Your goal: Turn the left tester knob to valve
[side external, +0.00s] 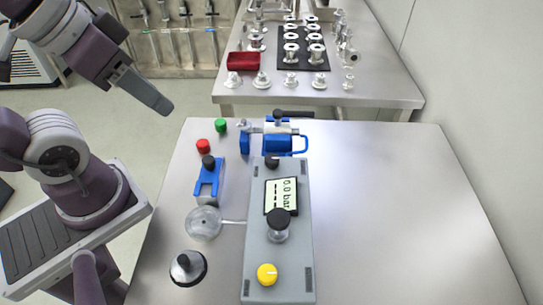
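The tester is a long grey box (259,245) lying on the near steel table. Its display (281,196) reads 0.0 bar, turned sideways in this view. A yellow knob (267,274) with a light mark sits at the box's near end. A black knob (272,162) sits at its far end, and a larger black-capped fitting (279,219) stands beside the display. I cannot tell from this view which knob is the left one, nor read any position labels. My gripper (157,97) hangs in the air at upper left, apart from the tester. Its finger opening is not visible from this side.
A blue valve (278,141) stands beyond the tester. A blue bracket (207,184), red knob (203,146), green knob (220,125), round clear part (204,223) and black-knobbed disc (187,267) lie left of it. The table's right side (400,220) is clear.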

